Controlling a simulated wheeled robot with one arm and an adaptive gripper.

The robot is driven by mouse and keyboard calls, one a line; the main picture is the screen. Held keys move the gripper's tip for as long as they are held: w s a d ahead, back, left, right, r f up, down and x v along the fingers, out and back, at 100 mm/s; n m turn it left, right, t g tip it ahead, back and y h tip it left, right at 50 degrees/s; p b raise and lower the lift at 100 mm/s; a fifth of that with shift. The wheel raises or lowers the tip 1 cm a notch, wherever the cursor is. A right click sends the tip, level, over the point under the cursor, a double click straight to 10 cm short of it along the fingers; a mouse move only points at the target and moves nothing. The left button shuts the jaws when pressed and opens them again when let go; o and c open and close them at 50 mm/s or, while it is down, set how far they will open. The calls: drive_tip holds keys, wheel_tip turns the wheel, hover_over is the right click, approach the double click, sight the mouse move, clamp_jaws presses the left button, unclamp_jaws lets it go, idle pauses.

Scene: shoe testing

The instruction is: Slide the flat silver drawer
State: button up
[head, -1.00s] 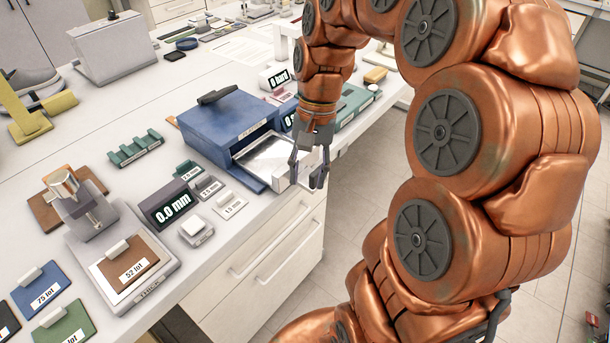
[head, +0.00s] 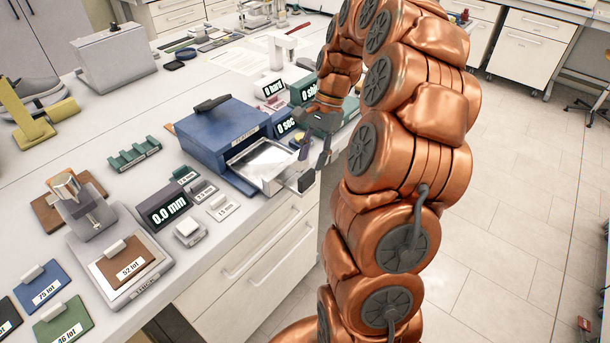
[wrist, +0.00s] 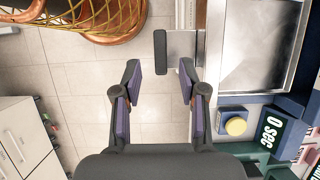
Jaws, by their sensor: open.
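The flat silver drawer (head: 262,160) sticks out of the front of a blue box (head: 222,130) on the bench. In the wrist view its shallow metal tray (wrist: 248,45) is at the upper right. A dark bar handle (wrist: 160,52) on a short plate extends from its front edge; the handle also shows in the head view (head: 306,181). My gripper (head: 314,153) is open and empty at the drawer's front right. In the wrist view my gripper (wrist: 160,80) has its fingertips apart, with the handle ahead, between their lines. No contact is clear.
A display reading 0 sec (head: 286,125) with a yellow button (wrist: 236,126) stands close to the drawer's side. Small labelled blocks and a 0.0 mm gauge (head: 167,207) lie left of it. Open floor (head: 510,200) is to the right.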

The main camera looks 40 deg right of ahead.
sight(308, 174)
drive_tip(key=shift+p+x, duration=0.75)
drive_tip(key=shift+x, duration=2.1)
drive_tip(key=shift+c, duration=0.3)
drive_tip(key=shift+a, duration=0.1)
clamp_jaws()
